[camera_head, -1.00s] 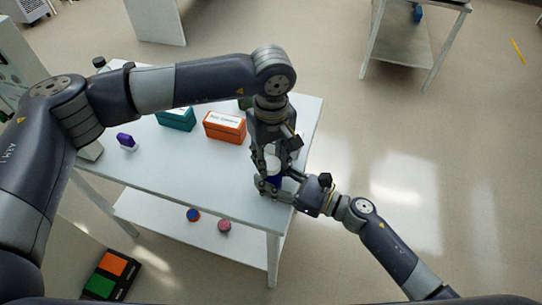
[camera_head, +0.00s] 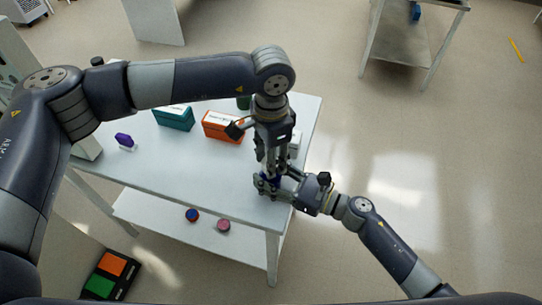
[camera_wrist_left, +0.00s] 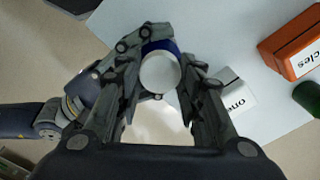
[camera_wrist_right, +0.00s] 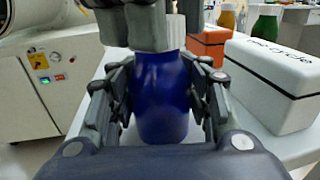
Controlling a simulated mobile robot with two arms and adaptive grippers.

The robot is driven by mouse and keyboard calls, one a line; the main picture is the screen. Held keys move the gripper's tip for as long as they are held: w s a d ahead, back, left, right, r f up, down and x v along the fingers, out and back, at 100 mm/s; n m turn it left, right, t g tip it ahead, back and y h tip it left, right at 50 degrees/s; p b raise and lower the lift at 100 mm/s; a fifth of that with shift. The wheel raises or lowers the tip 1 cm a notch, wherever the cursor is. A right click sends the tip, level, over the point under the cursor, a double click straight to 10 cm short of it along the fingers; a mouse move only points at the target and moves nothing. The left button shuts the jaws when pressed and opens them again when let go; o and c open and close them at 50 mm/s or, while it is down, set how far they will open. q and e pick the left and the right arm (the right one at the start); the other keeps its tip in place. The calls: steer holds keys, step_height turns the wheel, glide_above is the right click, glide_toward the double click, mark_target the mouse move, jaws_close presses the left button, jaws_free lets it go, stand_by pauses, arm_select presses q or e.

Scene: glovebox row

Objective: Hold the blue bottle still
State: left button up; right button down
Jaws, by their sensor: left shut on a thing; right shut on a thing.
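The blue bottle (camera_wrist_right: 162,95) stands upright near the table's front right corner. In the right wrist view it is between the fingers of my right gripper (camera_wrist_right: 160,100), which are shut on its body from the side. My left gripper (camera_head: 270,172) comes down from above and is shut on the bottle's white cap (camera_wrist_left: 160,74). In the left wrist view the cap sits between its fingers, with a little blue bottle (camera_wrist_left: 160,46) beyond it. In the head view the grippers hide most of the bottle. My right gripper (camera_head: 272,187) shows just below the left one.
On the white table (camera_head: 200,170) are an orange box (camera_head: 224,126), a teal box (camera_head: 174,117) and a purple item (camera_head: 125,140). A white box (camera_wrist_right: 275,85) stands close to the right of the bottle in the right wrist view. The table's front middle is clear.

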arm_select(q)
steer(key=shift+w, duration=0.1)
steer(key=o, duration=0.7)
steer(key=shift+r, duration=0.1)
steer(key=shift+r, duration=2.15)
steer(key=shift+c, duration=0.5)
